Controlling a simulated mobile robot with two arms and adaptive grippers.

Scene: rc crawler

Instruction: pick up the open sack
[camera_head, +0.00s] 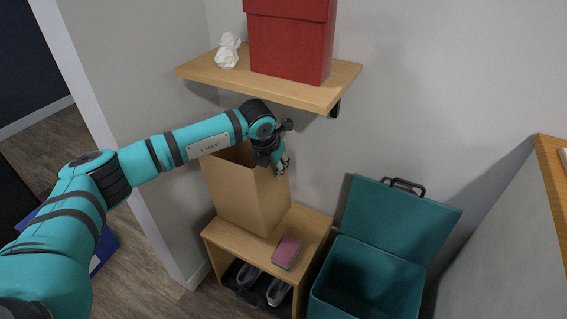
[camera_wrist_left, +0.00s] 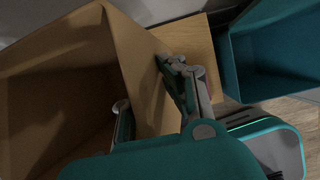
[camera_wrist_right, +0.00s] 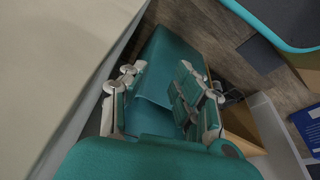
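The open sack is a tall brown paper bag (camera_head: 243,197) standing upright on a low wooden shoe bench (camera_head: 318,222). Its open top faces up, and its inside looks dark and empty in the left wrist view (camera_wrist_left: 45,100). My left gripper (camera_head: 284,163) is at the sack's right rim. In the left wrist view, the left gripper (camera_wrist_left: 143,85) is open, with one finger on the inner side of a sack wall and the other outside it. My right gripper (camera_wrist_right: 160,85) is open and empty, away from the sack; it is outside the head view.
A wooden wall shelf (camera_head: 205,72) with a red box (camera_head: 290,45) and white crumpled items (camera_head: 228,52) hangs above the sack. A maroon book (camera_head: 287,251) lies beside it. Shoes (camera_head: 277,291) sit inside the bench. A teal bin (camera_head: 372,268) with raised lid stands right.

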